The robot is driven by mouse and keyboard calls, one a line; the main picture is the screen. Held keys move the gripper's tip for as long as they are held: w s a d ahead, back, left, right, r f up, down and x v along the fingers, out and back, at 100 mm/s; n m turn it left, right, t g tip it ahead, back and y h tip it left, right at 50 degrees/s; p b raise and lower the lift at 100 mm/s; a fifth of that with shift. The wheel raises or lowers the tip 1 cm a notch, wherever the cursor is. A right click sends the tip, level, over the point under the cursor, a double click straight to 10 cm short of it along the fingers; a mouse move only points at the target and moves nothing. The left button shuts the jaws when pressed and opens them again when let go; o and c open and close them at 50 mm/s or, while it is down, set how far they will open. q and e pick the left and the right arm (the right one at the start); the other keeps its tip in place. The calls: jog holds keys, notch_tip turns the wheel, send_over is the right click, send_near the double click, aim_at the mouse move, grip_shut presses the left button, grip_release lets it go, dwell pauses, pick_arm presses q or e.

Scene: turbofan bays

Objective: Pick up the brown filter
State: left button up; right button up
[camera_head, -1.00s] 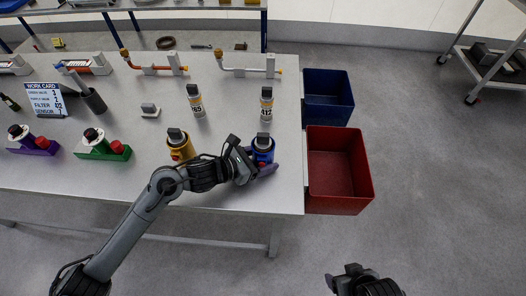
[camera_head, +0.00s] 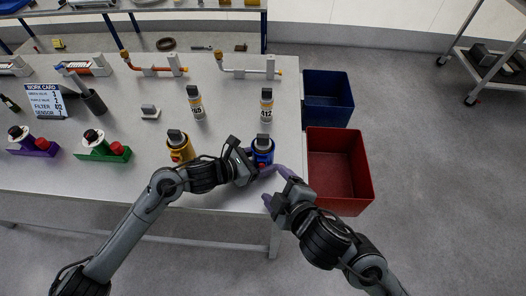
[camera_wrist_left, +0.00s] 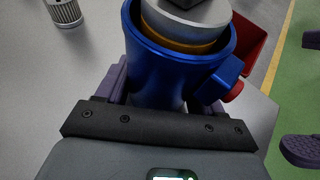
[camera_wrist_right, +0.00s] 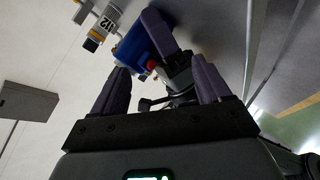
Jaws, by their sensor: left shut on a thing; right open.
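A blue housing (camera_head: 262,150) stands at the table's front right. My left gripper (camera_head: 254,162) is shut on it; in the left wrist view, purple fingers flank the blue housing (camera_wrist_left: 165,75). A silver piece with an orange-brown band (camera_wrist_left: 180,43) and a dark top sits inside its rim; I cannot tell whether this is the brown filter. My right gripper (camera_head: 276,187) is open and empty at the table's front edge, close to the housing. In the right wrist view, the blue housing (camera_wrist_right: 130,48) and its red knob (camera_wrist_right: 152,65) lie beyond the fingertips.
Canisters labelled 412 (camera_head: 266,105) and 109 (camera_head: 195,103) stand behind. A yellow housing (camera_head: 180,147) is to the left, with green (camera_head: 102,148) and purple (camera_head: 34,143) units further left. A red bin (camera_head: 338,165) and a blue bin (camera_head: 328,92) adjoin the right edge.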

jog(key=w+a+r+n+t+y, duration=0.1)
jog(key=w+a+r+n+y, duration=0.1)
jog(key=w+r+n, duration=0.55)
jog(key=w+a+r+n+t+y, duration=0.1)
jog(key=w+r+n+y, duration=0.2)
jog(key=r, duration=0.7)
jog(key=a+n+g, duration=0.3)
jog(key=a+n, duration=0.2)
jog(key=a, duration=0.2)
jog(key=n+g+h, duration=0.5)
jog(key=h, duration=0.5)
send_near(263, 136)
jog(key=shift+m+g+h, duration=0.3)
jog(key=shift+m+h, duration=0.05)
jog(key=shift+h, duration=0.05)
jog(key=w+f, duration=0.1)
jog(key=w+a+f, duration=0.1)
jog(key=f, duration=0.1)
jog(key=shift+w+f, duration=0.15)
jog(key=shift+f, duration=0.2)
jog(key=shift+d+x, duration=0.15)
jog(key=shift+x, duration=1.15)
jog(key=shift+d+x, duration=0.15)
jog(key=shift+x, duration=1.1)
jog(key=shift+f, duration=0.45)
